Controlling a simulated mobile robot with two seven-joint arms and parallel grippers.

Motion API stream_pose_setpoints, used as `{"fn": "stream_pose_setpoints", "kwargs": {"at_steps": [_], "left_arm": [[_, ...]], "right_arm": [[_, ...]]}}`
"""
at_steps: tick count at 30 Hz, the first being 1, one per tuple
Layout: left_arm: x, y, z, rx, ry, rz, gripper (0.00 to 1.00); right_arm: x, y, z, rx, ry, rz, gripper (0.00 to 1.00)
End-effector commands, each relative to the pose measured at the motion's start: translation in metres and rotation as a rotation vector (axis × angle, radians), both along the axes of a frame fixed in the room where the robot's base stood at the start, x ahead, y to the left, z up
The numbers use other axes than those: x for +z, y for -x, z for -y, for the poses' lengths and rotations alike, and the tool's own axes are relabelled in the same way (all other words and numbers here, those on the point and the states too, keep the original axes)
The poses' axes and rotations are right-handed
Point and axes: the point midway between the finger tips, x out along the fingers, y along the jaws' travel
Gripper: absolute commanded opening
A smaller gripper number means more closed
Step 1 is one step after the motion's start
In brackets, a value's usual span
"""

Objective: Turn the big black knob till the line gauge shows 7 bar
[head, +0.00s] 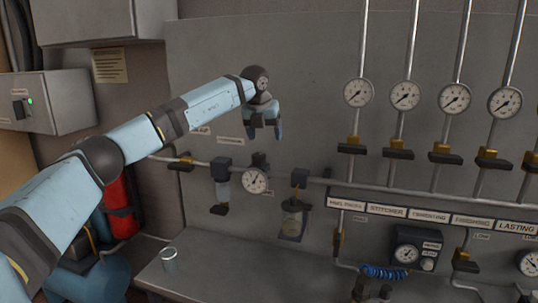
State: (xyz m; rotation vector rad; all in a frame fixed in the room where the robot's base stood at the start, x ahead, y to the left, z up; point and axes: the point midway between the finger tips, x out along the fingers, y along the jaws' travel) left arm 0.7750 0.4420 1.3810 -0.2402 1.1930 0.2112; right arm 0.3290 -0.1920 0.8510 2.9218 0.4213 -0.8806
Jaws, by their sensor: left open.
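A round white gauge (256,180) sits on the horizontal pipe along the back panel. Its needle shows, but the figures are too small to read. A dark knob (259,159) stands just above and behind this gauge and looks like the big black knob. My left gripper (264,134) is open and empty, pointing down. In the picture it is a little above the dark knob and apart from it. My right gripper is not in view.
A filter bowl (221,193) hangs left of the gauge and a lubricator bowl (292,220) right of it. Several gauges on vertical pipes (404,95) stand at the right. A red cylinder (120,208) stands at the left.

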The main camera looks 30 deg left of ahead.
Motion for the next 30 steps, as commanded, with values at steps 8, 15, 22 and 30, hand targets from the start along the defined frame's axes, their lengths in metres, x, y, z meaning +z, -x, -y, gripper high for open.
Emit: {"fn": "stream_pose_setpoints", "kwargs": {"at_steps": [8,15,22,30], "left_arm": [[0.03,0.006,-0.041,0.106,-0.084,0.005,0.73],[-0.007,-0.008,-0.046,0.105,-0.082,0.002,0.73],[-0.053,-0.025,-0.053,0.104,-0.082,0.003,0.73],[-0.087,-0.038,-0.058,0.103,-0.08,0.007,0.73]], "right_arm": [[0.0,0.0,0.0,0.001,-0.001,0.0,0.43],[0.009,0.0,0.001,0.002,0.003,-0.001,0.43],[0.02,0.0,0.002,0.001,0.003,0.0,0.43],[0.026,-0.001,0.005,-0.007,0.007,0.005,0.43]]}}
